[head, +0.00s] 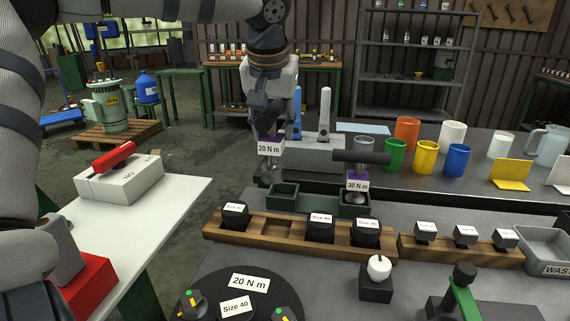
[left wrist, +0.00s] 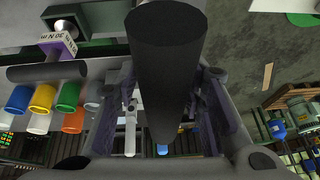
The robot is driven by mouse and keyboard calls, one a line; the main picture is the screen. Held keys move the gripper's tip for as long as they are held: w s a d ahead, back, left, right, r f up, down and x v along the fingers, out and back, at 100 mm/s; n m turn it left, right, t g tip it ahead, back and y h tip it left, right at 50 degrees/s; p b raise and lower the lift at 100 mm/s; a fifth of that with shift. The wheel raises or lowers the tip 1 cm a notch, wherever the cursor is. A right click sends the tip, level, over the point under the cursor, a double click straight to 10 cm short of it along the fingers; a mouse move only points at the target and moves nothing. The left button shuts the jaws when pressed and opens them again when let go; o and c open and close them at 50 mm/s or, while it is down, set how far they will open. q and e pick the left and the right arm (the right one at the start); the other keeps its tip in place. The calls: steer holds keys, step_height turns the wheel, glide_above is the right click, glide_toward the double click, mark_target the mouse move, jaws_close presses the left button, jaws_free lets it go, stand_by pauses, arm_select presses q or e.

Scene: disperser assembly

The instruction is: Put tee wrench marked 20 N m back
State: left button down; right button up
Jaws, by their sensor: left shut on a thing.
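My left gripper (head: 270,118) is shut on the dark handle of the tee wrench marked 20 N m (head: 271,148). The wrench hangs roughly upright, its label facing the head camera. Its lower end is near the back left corner of the green two-part holder (head: 318,205); I cannot tell its exact height above it. The holder's left compartment looks empty. The tee wrench marked 30 N m (head: 357,183) stands in the right compartment. In the left wrist view the held dark handle (left wrist: 170,50) fills the middle between the fingers. My right gripper is not in view.
A wooden rack (head: 270,236) with black labelled pieces lies in front of the holder. Coloured cups (head: 426,157) stand to the right behind. A round black plate (head: 215,298), a white knob on a block (head: 378,268) and a waste bin (head: 546,245) are nearer.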

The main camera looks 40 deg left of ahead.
arm_select(q)
steer(key=shift+w+a+f, duration=0.1)
steer(key=shift+w+f, duration=0.35)
steer(key=shift+f, duration=0.1)
steer(key=w+a+f, duration=0.3)
steer(key=w+f, duration=0.3)
steer(key=f, duration=0.3)
steer(key=shift+w, duration=0.15)
steer(key=shift+f, duration=0.1)
steer(key=c, duration=1.1)
jaws_free()
steer(key=shift+f, duration=0.2)
steer(key=shift+o, duration=0.2)
